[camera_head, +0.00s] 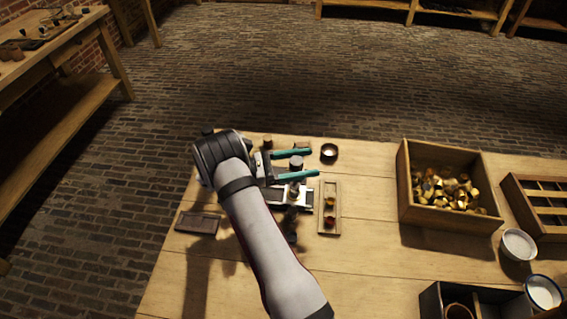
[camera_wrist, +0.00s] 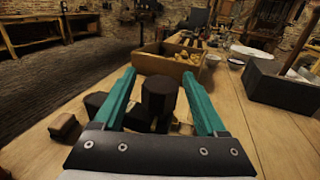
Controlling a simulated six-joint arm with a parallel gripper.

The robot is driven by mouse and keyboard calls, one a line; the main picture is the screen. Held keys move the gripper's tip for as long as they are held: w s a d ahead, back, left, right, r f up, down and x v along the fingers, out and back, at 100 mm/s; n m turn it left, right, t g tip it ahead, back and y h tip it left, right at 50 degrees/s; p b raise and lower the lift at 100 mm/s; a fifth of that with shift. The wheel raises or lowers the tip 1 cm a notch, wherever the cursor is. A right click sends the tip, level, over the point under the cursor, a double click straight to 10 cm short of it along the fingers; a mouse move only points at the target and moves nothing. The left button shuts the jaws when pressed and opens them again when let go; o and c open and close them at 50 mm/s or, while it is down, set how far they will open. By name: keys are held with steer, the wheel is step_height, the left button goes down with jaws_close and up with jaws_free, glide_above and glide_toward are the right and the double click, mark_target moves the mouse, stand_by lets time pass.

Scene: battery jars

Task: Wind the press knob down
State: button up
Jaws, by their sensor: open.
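My gripper (camera_head: 314,162) is open, with its two teal fingers spread to the right over the table. In the wrist view, a dark faceted knob (camera_wrist: 158,98) stands upright between the fingers, with visible gaps on both sides. In the head view, a grey round top (camera_head: 296,163), which seems to be the same knob, shows between the fingers. A metallic press base (camera_head: 304,196) lies just below the nearer finger. The fingers and my arm hide part of the press.
A narrow wooden tray (camera_head: 329,226) with small copper-coloured pieces lies right of the press. A wooden box (camera_head: 403,187) of brass pieces stands farther right. A dark flat plate (camera_head: 197,223) lies left of my arm.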

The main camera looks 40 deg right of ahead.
steer(key=v, duration=1.4)
steer(key=shift+w+a, duration=0.15)
steer(key=shift+a, duration=0.05)
